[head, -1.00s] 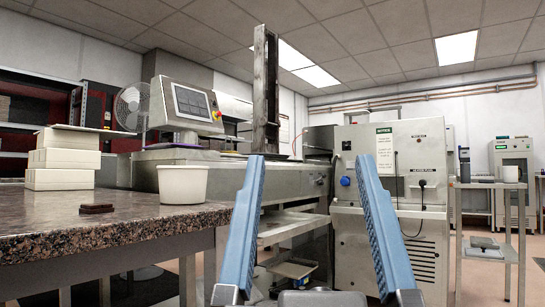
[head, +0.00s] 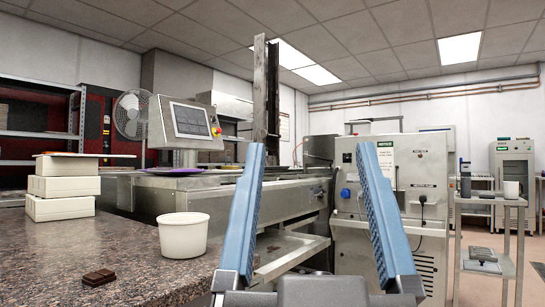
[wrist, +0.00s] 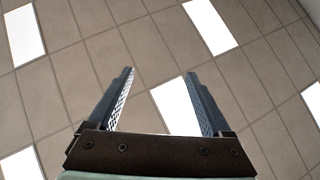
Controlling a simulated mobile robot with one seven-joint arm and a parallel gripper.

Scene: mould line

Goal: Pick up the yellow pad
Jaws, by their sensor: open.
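I cannot make out a yellow pad for certain in either view. A thin purple piece (head: 178,172) lies on the steel machine (head: 190,195) behind the counter, and the flat things farther back on it are too small to tell. My gripper (head: 312,147) is open and empty, its two blue fingers pointing up in front of the machine in the head view. In the wrist view my gripper (wrist: 158,73) shows only ceiling between its fingers.
The speckled counter (head: 120,245) at left holds a white tub (head: 183,237), a dark brown block (head: 99,277) and a stack of white boxes (head: 64,187). A grey cabinet (head: 390,210) stands behind my gripper. A steel trolley (head: 490,201) stands at right, with open floor around it.

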